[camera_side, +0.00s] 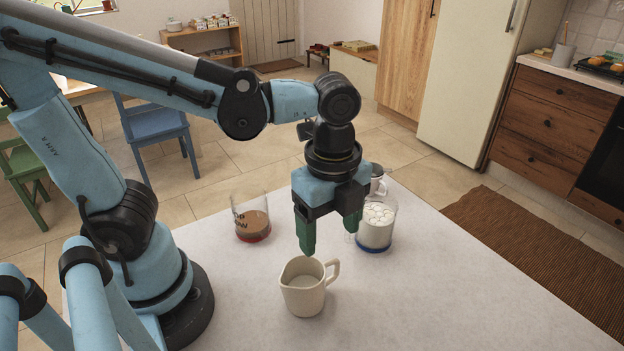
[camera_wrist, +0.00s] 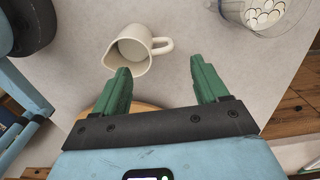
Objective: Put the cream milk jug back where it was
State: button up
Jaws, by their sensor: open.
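The cream milk jug (camera_side: 304,290) stands upright on the pale table, its handle to the right. In the wrist view the jug (camera_wrist: 133,50) lies beyond the fingertips, with its open mouth showing and its handle to the right. My gripper (camera_side: 328,232) is open and empty, with green fingers pointing down. In the side view it appears above and behind the jug, apart from it. The wrist view shows the gripper (camera_wrist: 160,75) with nothing between its fingers.
A glass with brown contents (camera_side: 253,222) stands behind left of the jug. The table (camera_side: 440,290) is clear at the right front.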

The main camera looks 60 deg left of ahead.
jog(key=shift+r, duration=0.95)
jog(key=shift+a, duration=0.2)
jog(key=w+a+n+t, duration=0.4)
jog(key=a+n+t, duration=0.3)
jog(key=n, duration=1)
jog(key=a, duration=0.3)
jog(key=shift+a+n, duration=0.15)
jog(key=shift+n, duration=0.25)
